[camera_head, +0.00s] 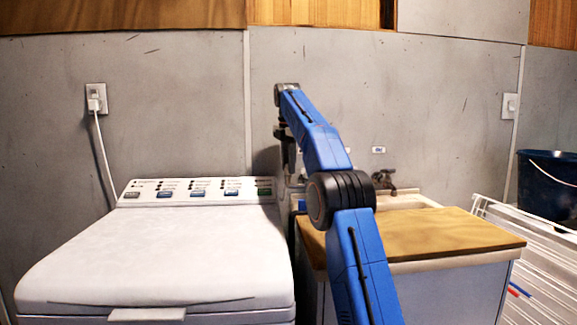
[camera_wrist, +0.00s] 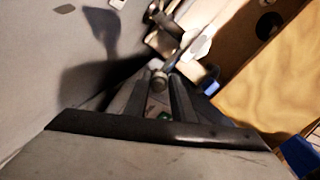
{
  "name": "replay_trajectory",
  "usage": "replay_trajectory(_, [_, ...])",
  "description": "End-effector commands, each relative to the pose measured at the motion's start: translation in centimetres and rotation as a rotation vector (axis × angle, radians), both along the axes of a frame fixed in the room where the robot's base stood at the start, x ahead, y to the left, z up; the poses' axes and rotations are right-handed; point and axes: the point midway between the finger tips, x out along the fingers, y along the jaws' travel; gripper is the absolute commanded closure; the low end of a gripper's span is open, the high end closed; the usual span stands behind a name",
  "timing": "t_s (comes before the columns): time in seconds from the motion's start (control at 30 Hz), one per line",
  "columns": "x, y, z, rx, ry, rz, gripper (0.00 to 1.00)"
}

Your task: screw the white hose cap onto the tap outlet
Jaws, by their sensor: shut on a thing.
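My gripper (camera_wrist: 160,88) shows in the wrist view as two dark grey fingers shut on a small pale rounded piece (camera_wrist: 158,80), which looks like the hose cap; its shape is blurred. In the head view my gripper (camera_head: 287,155) hangs close to the wall, between washing machine and sink, partly behind my blue arm. A dark metal tap (camera_head: 383,181) stands out from the wall above the sink, right of my arm. My arm covers the wall left of it, so any other outlet there is hidden. I cannot tell whether the held piece touches an outlet.
The white washing machine (camera_head: 160,255) fills the left. The sink cabinet (camera_head: 455,290) stands to the right with a wooden board (camera_head: 440,235) on top. A blue bucket (camera_head: 550,188) and white rack (camera_head: 540,250) are at far right. A plugged socket (camera_head: 96,100) is on the wall.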

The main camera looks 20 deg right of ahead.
Motion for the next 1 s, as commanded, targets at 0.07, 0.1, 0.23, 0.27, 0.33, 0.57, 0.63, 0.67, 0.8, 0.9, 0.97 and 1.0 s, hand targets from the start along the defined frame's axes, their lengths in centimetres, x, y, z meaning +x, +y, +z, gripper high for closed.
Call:
replay_trajectory(0.07, [0.12, 0.49, -0.18, 0.005, 0.003, -0.01, 1.0])
replay_trajectory(0.1, [0.13, 0.49, -0.19, 0.006, 0.003, -0.032, 1.0])
replay_trajectory(0.23, [0.17, 0.51, -0.25, 0.006, 0.003, -0.153, 1.0])
replay_trajectory(0.27, [0.18, 0.5, -0.24, 0.006, 0.003, -0.184, 1.0])
replay_trajectory(0.33, [0.18, 0.47, -0.2, 0.005, 0.003, -0.257, 1.0])
replay_trajectory(0.57, [0.15, 0.43, -0.14, 0.004, 0.001, -0.419, 0.65])
replay_trajectory(0.63, [0.12, 0.37, -0.13, 0.004, 0.001, -0.418, 0.55])
replay_trajectory(0.67, [0.11, 0.32, -0.12, 0.003, 0.001, -0.418, 0.55])
replay_trajectory(0.8, [0.06, 0.2, -0.07, 0.002, 0.001, -0.419, 0.55])
replay_trajectory(0.9, [0.03, 0.15, -0.05, 0.002, 0.001, -0.417, 0.55])
replay_trajectory(0.97, [0.02, 0.11, -0.04, 0.002, 0.0, -0.41, 0.55])
replay_trajectory(1.0, [0.01, 0.1, -0.03, 0.001, 0.0, -0.4, 0.55])
